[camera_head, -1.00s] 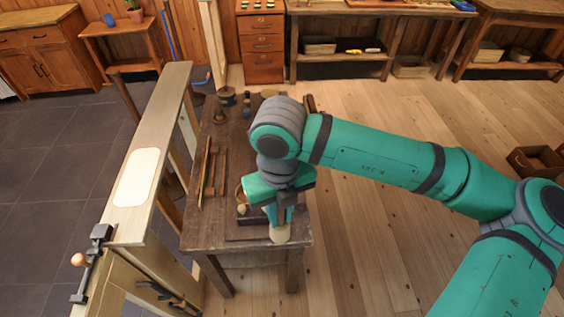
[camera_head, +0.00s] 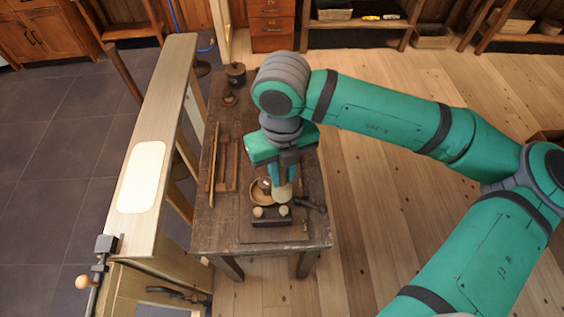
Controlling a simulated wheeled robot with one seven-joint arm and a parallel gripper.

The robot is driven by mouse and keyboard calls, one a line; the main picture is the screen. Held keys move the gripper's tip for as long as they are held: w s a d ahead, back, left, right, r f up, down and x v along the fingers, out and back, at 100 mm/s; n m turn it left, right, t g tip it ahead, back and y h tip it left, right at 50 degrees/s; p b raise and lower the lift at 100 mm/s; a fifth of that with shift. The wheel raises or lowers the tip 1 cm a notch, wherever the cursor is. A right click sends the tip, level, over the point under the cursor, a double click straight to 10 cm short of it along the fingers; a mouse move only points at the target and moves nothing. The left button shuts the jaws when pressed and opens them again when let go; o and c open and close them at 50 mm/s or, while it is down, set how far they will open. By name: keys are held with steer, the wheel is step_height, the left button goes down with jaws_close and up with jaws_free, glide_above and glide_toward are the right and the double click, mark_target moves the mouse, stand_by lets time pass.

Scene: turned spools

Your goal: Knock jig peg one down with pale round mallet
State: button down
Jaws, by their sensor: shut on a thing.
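My gripper (camera_head: 283,174) points down over the dark wooden table and is shut on the pale round mallet (camera_head: 282,193). Only the mallet's pale lower part shows below the fingers. A dark jig block (camera_head: 270,221) lies near the table's front edge. Two pale round-topped pegs stand on it, a left peg (camera_head: 257,211) and a right peg (camera_head: 284,210). I cannot tell which is peg one. The mallet appears just behind and above the right peg; a small gap shows between them. The mallet's height above the table is unclear.
A round wooden bowl (camera_head: 259,191) is left of the mallet. A dark tool (camera_head: 311,204) lies right of the jig. Long wooden pieces (camera_head: 222,165) lie at the table's left. A dark spool (camera_head: 236,75) stands at the back. A pale bench (camera_head: 160,125) runs along the left.

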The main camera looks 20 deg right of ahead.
mark_target(286, 187)
steer(key=shift+w+f, duration=0.1)
steer(key=shift+f, duration=0.2)
steer(key=shift+d+f, duration=0.1)
steer(key=shift+f, duration=0.3)
steer(key=shift+s+d+f, duration=0.1)
steer(key=shift+s+f, duration=0.2)
steer(key=shift+f, duration=0.3)
steer(key=shift+s+d+f, duration=0.1)
steer(key=shift+s+f, duration=0.2)
steer(key=shift+f, duration=0.9)
steer(key=shift+w+a+f, duration=0.1)
steer(key=shift+w+f, duration=0.05)
steer(key=shift+f, duration=0.25)
steer(key=shift+f, duration=1.85)
steer(key=shift+w, duration=0.1)
